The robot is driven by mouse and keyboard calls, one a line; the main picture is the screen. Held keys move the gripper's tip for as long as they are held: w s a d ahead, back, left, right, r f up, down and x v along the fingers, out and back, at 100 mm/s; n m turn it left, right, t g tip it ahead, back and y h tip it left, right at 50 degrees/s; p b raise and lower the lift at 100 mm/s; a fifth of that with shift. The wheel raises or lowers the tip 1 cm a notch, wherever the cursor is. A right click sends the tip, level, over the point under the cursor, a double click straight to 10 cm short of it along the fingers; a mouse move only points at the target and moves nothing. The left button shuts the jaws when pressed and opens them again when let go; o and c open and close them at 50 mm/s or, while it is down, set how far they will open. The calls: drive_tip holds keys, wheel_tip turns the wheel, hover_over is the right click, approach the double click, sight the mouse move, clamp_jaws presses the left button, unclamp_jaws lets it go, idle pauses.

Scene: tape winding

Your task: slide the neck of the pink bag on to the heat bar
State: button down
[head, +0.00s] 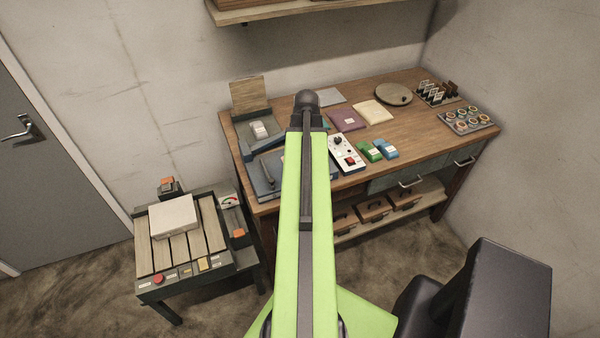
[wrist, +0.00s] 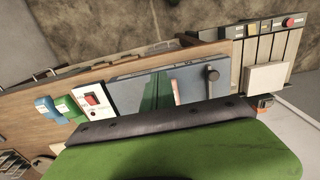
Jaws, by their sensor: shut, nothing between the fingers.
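A flat mauve-pink packet with a small pale label (head: 346,120) lies on the bench right of my arm in the head view; it is likely the pink bag, and I cannot make out its neck. At the bench's left end is a blue and dark device (head: 266,143) with a long blue bar, which may hold the heat bar. It seems apart from the packet. A blue plate with a dark handle (head: 266,178) lies in front; it also shows in the wrist view (wrist: 190,86). My green arm hides part of the bench.
A white control box with a red switch (head: 346,153) and green and blue packs (head: 378,150) sit right of my arm. A slatted roller stand (head: 178,245) with a white box stands at the left. A shelf (head: 300,10) hangs above. Bare bench (head: 425,135) shows at right.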

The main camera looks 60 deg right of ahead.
wheel_tip(320, 180, down, 11)
drive_tip(key=b, duration=1.1)
drive_tip(key=w+d, duration=0.1)
drive_tip(key=w+d+r+p, duration=0.1)
drive_tip(key=shift+w, duration=0.3)
drive_tip(key=shift+w+d, duration=0.15)
drive_tip(key=shift+w, duration=0.2)
drive_tip(key=w+d, duration=0.1)
drive_tip(key=w, duration=0.1)
drive_tip(key=w+d, duration=0.3)
drive_tip(key=w, duration=0.1)
drive_tip(key=shift+w+d, duration=0.25)
drive_tip(key=shift+d, duration=0.15)
drive_tip(key=shift+s+a, duration=0.1)
